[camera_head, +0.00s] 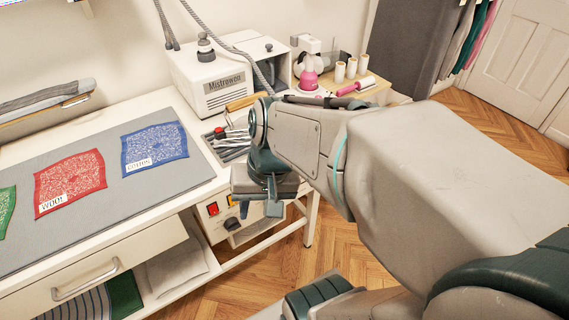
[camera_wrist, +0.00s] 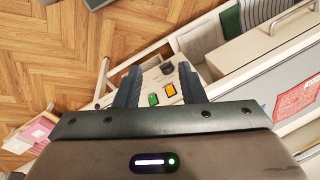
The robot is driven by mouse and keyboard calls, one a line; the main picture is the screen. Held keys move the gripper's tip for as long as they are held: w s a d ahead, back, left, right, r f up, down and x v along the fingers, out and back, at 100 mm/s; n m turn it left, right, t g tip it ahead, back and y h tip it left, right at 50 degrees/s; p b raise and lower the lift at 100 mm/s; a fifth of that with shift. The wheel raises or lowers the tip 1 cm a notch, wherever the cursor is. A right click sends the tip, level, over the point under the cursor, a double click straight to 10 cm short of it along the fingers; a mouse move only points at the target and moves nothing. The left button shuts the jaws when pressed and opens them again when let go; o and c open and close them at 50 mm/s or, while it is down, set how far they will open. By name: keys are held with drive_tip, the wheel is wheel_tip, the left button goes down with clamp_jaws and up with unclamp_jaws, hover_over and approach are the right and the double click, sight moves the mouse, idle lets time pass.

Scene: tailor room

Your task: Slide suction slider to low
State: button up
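A control panel (camera_head: 214,225) is on the front of the white worktable, below its right corner. It carries a red switch (camera_head: 212,208), a small yellow part (camera_head: 231,200) and a dark knob (camera_head: 232,224). In the wrist view, the panel shows a green part (camera_wrist: 153,99), an orange part (camera_wrist: 170,90) and a dark knob (camera_wrist: 166,68) between my fingers. I cannot tell which part is the suction slider; my gripper may hide some of the panel. My gripper (camera_head: 258,208) is in front of the panel with its fingers apart and empty. The wrist view also shows the open fingers (camera_wrist: 159,70).
A grey ironing mat (camera_head: 110,205) with labelled cloth swatches covers the tabletop. A white steam unit (camera_head: 222,82) and a tool tray (camera_head: 228,140) stand near the right end. A drawer (camera_head: 85,275) is left of the panel. Wooden floor lies open to the right.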

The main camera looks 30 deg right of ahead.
drive_tip(key=w+d+f+m+t+y+b, duration=0.2)
drive_tip(key=f+m+y+b, duration=0.1)
drive_tip(key=f+m+b, duration=0.3)
drive_tip(key=w+d+f+m+t+y+b, duration=0.2)
drive_tip(key=w+d+f+m+y+b, duration=0.1)
drive_tip(key=f+m+b, duration=0.3)
drive_tip(key=w+d+f+m+t+y+b, duration=0.2)
drive_tip(key=f+m+b, duration=0.25)
drive_tip(key=f, duration=0.35)
drive_tip(key=s+d+f+m+t+h+b, duration=0.1)
drive_tip(key=d+f+m+t+h+b, duration=0.45)
drive_tip(key=d, duration=0.65)
drive_tip(key=d+f+m+t+h+b, duration=0.3)
drive_tip(key=d+f+m+t+b, duration=0.2)
drive_tip(key=d+f+m+b, duration=0.5)
drive_tip(key=w+r, duration=0.2)
drive_tip(key=w, duration=1.1)
drive_tip(key=shift+d+r+n, duration=0.15)
drive_tip(key=shift+d+n, duration=0.15)
drive_tip(key=shift+d, duration=0.15)
drive_tip(key=shift+w, duration=0.1)
clamp_jaws()
